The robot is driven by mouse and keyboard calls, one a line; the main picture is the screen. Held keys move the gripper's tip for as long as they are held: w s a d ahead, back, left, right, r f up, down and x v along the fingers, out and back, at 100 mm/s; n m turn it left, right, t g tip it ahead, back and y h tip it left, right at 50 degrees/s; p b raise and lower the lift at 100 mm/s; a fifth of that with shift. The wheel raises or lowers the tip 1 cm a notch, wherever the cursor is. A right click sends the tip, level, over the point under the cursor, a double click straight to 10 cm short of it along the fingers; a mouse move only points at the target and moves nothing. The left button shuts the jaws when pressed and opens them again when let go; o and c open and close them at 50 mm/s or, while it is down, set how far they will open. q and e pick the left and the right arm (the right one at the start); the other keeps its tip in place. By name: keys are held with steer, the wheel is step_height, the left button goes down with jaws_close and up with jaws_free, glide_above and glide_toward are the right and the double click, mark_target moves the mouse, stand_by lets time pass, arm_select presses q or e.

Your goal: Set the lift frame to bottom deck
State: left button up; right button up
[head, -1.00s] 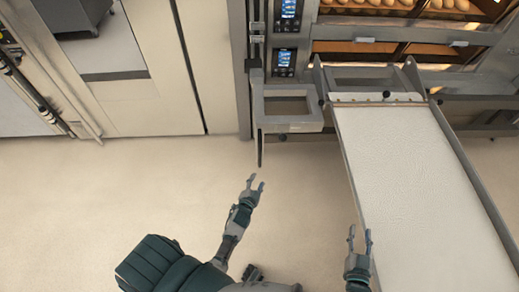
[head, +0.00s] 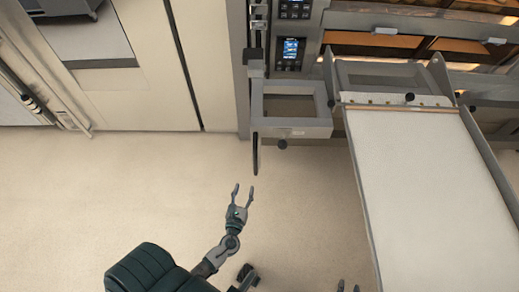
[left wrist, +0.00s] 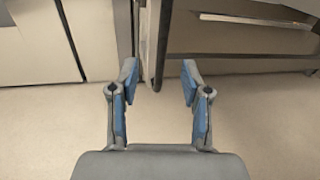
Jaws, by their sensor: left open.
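The grey lift frame (head: 291,131), a rectangular bracket with an open middle, stands out from the oven front beside a vertical rail (head: 256,45). A black knob (head: 282,144) sits on its front edge. My left gripper (head: 243,189) is open and empty, below and left of the frame and apart from it, fingers pointing toward the oven. In the left wrist view my left gripper (left wrist: 158,72) has its blue-padded fingers spread, with a dark upright bar beyond the gap. My right gripper (head: 348,286) shows only its separated fingertips at the bottom edge.
A long white loading belt (head: 425,190) with metal side rails slopes out on the right. Control panels (head: 290,52) and oven decks are behind. Cream wall panels (head: 150,80) are at the left. The floor (head: 150,180) around my left gripper is clear.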

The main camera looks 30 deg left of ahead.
mark_target(256, 156)
arm_select(q)
steer(key=shift+m, duration=0.3)
steer(key=x, duration=1)
steer(key=r+x, duration=0.1)
steer(key=x, duration=0.5)
steer(key=shift+w, duration=0.1)
steer(key=shift+w+d+r, duration=0.15)
steer(key=shift+w, duration=0.15)
steer(key=shift+w+d+r, duration=0.15)
steer(key=shift+d+r, duration=0.05)
steer(key=shift+d, duration=0.05)
steer(key=shift+a+f, duration=0.15)
steer(key=shift+a, duration=0.25)
jaws_close()
steer(key=shift+b, duration=0.3)
arm_select(e)
steer(key=shift+w+r+t+y, duration=0.3)
steer(key=shift+w+r+t, duration=0.2)
steer(key=shift+w+t, duration=0.25)
